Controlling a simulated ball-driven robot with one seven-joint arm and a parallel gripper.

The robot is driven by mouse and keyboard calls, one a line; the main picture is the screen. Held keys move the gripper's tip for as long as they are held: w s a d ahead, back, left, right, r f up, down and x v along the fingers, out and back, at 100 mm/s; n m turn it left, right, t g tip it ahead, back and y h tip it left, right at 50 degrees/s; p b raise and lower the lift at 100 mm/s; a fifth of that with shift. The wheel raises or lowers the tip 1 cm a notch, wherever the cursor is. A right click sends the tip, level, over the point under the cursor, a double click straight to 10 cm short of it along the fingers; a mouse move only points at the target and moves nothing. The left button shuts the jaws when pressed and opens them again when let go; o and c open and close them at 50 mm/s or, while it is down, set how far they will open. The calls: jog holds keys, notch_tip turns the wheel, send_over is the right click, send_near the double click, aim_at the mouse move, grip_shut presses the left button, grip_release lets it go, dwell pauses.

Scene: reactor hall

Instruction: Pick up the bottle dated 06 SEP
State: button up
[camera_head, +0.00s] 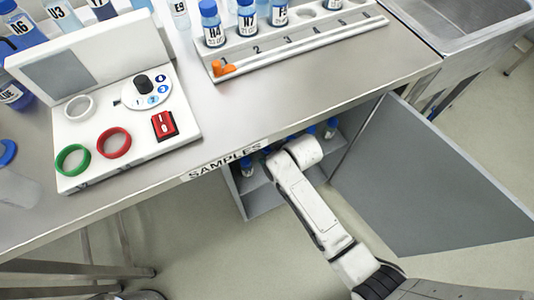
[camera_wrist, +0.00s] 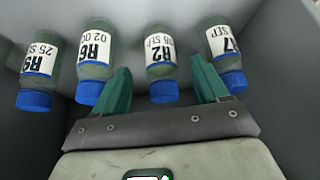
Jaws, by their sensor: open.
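In the wrist view, several small bottles with blue caps and white labels appear upside down. The R2 bottle (camera_wrist: 159,58) has a label ending in "8 SEP" or "6 SEP"; I cannot tell the digits surely. The R6 bottle (camera_wrist: 94,58) reads "02 O…", the R9 bottle (camera_wrist: 39,62) "25 S…". The far-right bottle (camera_wrist: 225,52) ends in 7 and shows "SEP", its day unclear. My gripper (camera_wrist: 160,72) is open, its green fingers on either side of the R2 bottle's cap, with gaps visible. In the head view, my gripper is hidden.
The bottles stand in an open cupboard (camera_head: 262,204) under the bench, marked SAMPLES. Its grey door (camera_head: 430,185) is swung open to the right. Neighbouring bottles and the cupboard walls are close to my fingers. A control panel (camera_head: 90,160) and bottle rack (camera_head: 300,50) are on top.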

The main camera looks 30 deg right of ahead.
jog(key=shift+b+x, duration=0.65)
jog(key=shift+x, duration=2)
jog(key=shift+r, duration=0.1)
jog(key=c, duration=1.1)
